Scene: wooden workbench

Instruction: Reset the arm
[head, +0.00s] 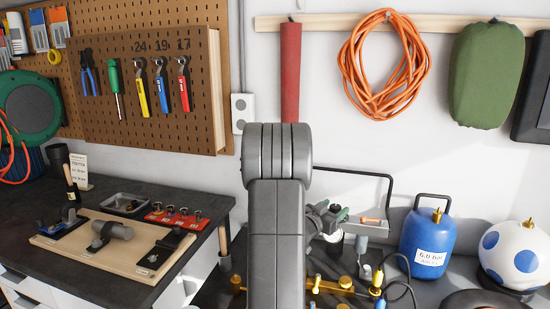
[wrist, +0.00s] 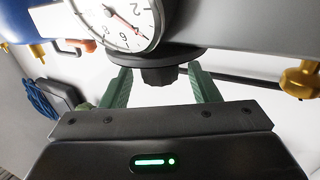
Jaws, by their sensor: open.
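My gripper (wrist: 162,82) is open in the wrist view, its two green fingers apart with no contact visible. A black knob (wrist: 158,74) under a round white gauge (wrist: 115,22) shows in the gap between the fingertips; I cannot tell how far away it is. In the head view my gripper (head: 336,214) shows only in part, behind and to the right of my grey arm, above the right bench. The arm hides much of the bench middle there.
A blue tank (head: 425,243) and a blue-spotted white ball (head: 513,254) stand at the right. Brass fittings (head: 335,286) lie below my gripper. A black bent rail (head: 385,190) runs close by. The left bench holds a wooden board (head: 75,250) with parts and a red tray (head: 172,220).

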